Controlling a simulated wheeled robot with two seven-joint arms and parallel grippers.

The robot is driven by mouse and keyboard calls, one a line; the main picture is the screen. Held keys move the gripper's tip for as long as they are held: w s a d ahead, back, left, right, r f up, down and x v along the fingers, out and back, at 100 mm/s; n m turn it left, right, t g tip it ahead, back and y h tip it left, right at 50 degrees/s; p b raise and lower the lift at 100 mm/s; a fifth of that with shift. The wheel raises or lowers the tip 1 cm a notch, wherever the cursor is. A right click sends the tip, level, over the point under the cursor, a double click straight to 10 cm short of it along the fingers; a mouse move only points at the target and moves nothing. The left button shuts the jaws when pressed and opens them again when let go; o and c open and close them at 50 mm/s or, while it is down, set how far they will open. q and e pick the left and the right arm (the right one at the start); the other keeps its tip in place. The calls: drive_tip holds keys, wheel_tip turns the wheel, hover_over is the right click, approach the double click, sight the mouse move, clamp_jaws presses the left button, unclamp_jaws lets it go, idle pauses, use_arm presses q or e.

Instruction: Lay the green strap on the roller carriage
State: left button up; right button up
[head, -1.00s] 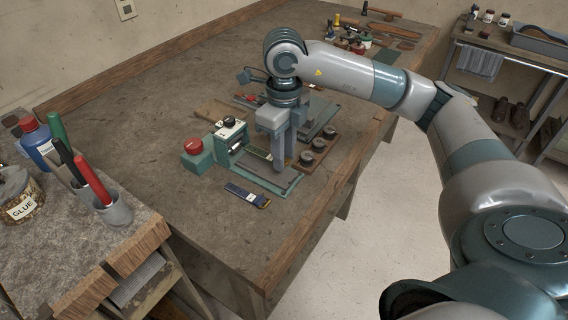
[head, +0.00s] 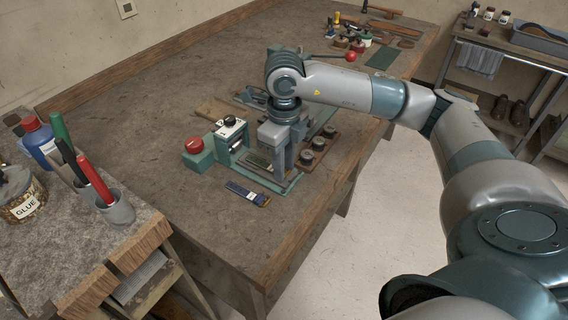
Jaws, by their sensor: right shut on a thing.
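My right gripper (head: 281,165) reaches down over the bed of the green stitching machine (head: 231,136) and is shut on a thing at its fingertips. A narrow green piece (head: 258,160) shows just left of the fingers and looks like the green strap; the fingers hide part of it. The grey bed (head: 270,182), where the roller carriage seems to be, lies low under the gripper. I cannot tell whether the strap touches it. My left gripper is not in view.
A green box with a red button (head: 194,145) stands left of the machine. A wooden tray with black knobs (head: 318,144) is close to the gripper's right. A dark blue tool (head: 247,194) lies in front.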

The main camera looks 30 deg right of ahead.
drive_tip(key=shift+f, duration=0.15)
drive_tip(key=o, duration=1)
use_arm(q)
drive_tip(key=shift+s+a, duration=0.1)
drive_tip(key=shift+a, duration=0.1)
use_arm(e)
drive_tip(key=shift+r, duration=0.5)
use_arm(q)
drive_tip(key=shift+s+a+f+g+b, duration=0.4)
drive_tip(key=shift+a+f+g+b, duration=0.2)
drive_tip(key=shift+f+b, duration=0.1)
use_arm(e)
drive_tip(key=shift+r, duration=5.7)
